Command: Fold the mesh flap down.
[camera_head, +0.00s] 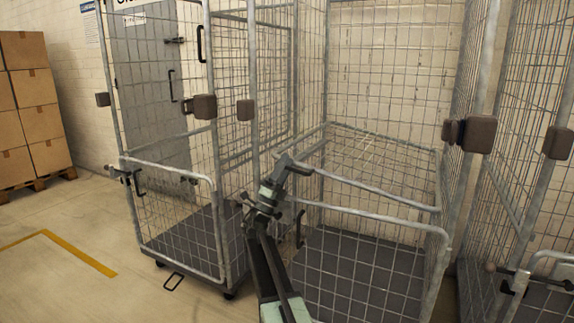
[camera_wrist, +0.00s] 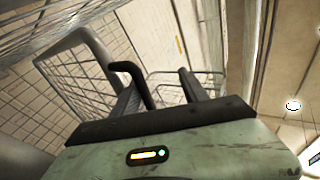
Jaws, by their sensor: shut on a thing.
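The mesh flap (camera_head: 385,160) is a wire panel in the middle roll cage. It lies tilted, nearly level, with its grey tube edge (camera_head: 370,190) toward me, above the cage's lower front rail. My gripper (camera_head: 292,165) is at the left end of that tube edge. In the wrist view, a grey tube corner with mesh (camera_wrist: 78,48) fills the left side. A bent black handle (camera_wrist: 133,75) runs between my gripper's fingers (camera_wrist: 160,90), and the gripper appears shut on it. In the head view the grasp is too small to see clearly.
The middle cage's lower front rail (camera_head: 375,217) and mesh stand before a dark floor panel (camera_head: 345,262). A left cage (camera_head: 180,215) and a right cage (camera_head: 530,265) flank it closely. Stacked cartons (camera_head: 35,105) stand far left. The floor at left is free.

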